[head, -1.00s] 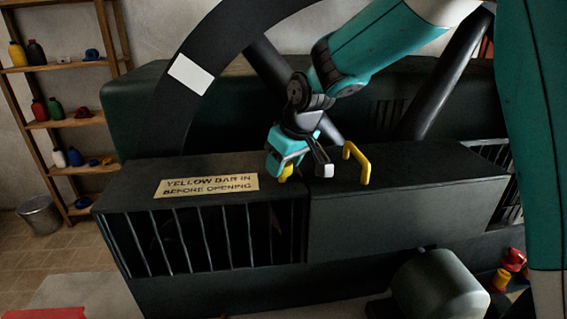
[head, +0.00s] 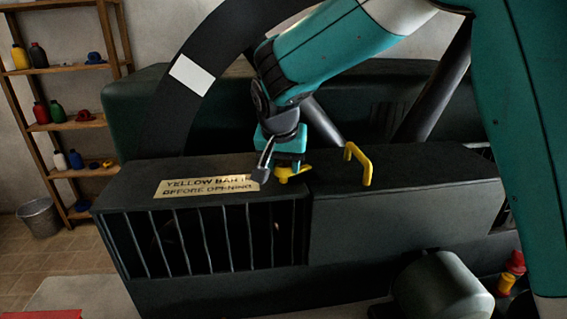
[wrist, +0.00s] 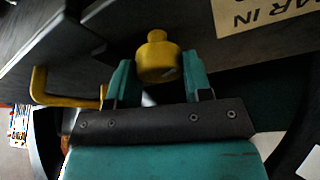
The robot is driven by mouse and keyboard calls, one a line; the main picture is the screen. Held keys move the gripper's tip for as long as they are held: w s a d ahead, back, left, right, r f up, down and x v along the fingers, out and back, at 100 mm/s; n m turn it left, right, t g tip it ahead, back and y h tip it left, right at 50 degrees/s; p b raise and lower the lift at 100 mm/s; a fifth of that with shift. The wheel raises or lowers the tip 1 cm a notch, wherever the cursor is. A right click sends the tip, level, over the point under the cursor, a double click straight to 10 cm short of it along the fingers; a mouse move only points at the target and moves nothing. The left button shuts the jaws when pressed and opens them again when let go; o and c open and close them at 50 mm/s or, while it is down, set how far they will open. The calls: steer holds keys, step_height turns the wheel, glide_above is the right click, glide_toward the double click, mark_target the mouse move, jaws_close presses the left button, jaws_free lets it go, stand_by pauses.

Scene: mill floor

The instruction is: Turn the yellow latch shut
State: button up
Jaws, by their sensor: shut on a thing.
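The yellow latch (head: 291,172) sits on top of the dark machine housing, near the seam between its two covers. In the wrist view the rounded knob of the latch (wrist: 158,58) lies between the two teal fingers. My gripper (head: 279,166) is down at the latch and shut on it; the fingers (wrist: 158,78) flank the knob. In the head view a narrow yellow arm of the latch points right, toward the seam. The gripper hides part of the latch, and its underside cannot be seen.
A yellow U-shaped handle (head: 358,163) stands on the right cover, close to my gripper. A sign (head: 205,187) about a yellow bar lies on the left cover, partly behind the gripper. A dark wheel rim (head: 192,70) and struts rise behind. Shelves (head: 67,127) stand at the left.

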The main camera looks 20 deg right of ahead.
steer(key=m, duration=0.2)
steer(key=m+g+h, duration=0.1)
steer(key=m, duration=0.2)
steer(key=shift+w+h, duration=0.1)
steer(key=shift+h, duration=0.2)
steer(key=shift+m, duration=0.3)
steer(key=o, duration=0.9)
steer(key=shift+g, duration=0.3)
steer(key=p+v, duration=0.3)
steer(key=v, duration=1.4)
steer(key=shift+a+r, duration=0.1)
steer(key=shift+r, duration=0.1)
